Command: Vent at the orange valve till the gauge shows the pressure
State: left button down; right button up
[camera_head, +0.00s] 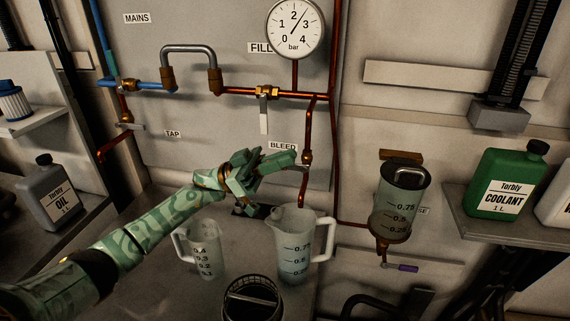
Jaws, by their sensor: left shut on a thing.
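The round gauge (295,30) at the top reads in bar, and its needle points up and right, between 2 and 3. A copper pipe runs down from it to the bleed valve (307,157), beside the BLEED label (283,146). My left gripper (296,160) reaches in from the left and is shut at this valve, on its handle. The fingers hide most of the handle, so its orange colour does not show. The graduated jug (293,262) stands below the valve outlet. My right gripper is out of view.
A lever valve (266,92) sits under the FILL label. A smaller jug (206,255) and a dark mesh basket (252,298) stand near the larger jug. A reservoir (400,200) hangs at right, above a purple-handled valve (405,268). Coolant (505,180) and oil (48,195) bottles stand on side shelves.

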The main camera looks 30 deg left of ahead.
pick_arm(q)
jog(key=shift+f, duration=0.25)
jog(key=c, duration=1.5)
grip_release()
jog(key=b+v, duration=0.2)
jog(key=v, duration=1)
jog(key=shift+b, duration=0.4)
